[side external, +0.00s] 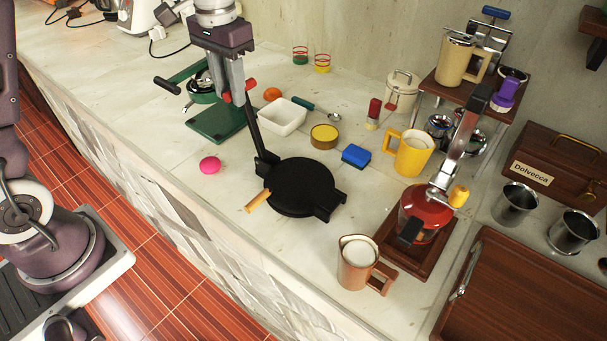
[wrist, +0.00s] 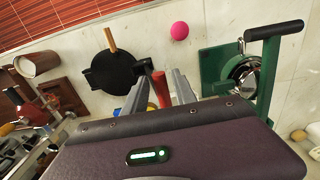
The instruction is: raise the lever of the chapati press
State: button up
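The chapati press, taken here as the black round press (side external: 300,187), lies on the counter with a short wooden handle (side external: 257,200) at its front left. Its black lever (side external: 259,130) stands steeply up from the left rear edge and ends in a red crosswise grip (side external: 251,84). My gripper (side external: 236,98) points down at the lever's top, with its fingers closed around the red grip. In the wrist view, the red grip (wrist: 160,89) lies between the fingers, the black disc (wrist: 117,72) beyond. Finger contact is partly hidden.
A green press (side external: 215,122) with a black-handled lever stands close behind my gripper. A white square bowl (side external: 282,118), yellow tin (side external: 324,136) and blue sponge (side external: 356,156) are behind the black press. A pink ball (side external: 210,165) lies left. The front counter is mostly clear.

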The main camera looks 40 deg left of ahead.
jog(key=shift+r, duration=2.55)
jog(key=shift+s+d+r, duration=0.1)
jog(key=shift+s+r, duration=0.1)
jog(key=s+d+r+t, duration=0.1)
jog(key=s+d+t, duration=0.1)
jog(key=s, duration=0.9)
jog(key=s+d+r+t, duration=0.1)
jog(key=s+d+t, duration=0.1)
jog(key=s, duration=0.9)
jog(key=shift+d+t, duration=0.35)
jog(key=shift+t, duration=0.45)
jog(key=shift+r, duration=0.1)
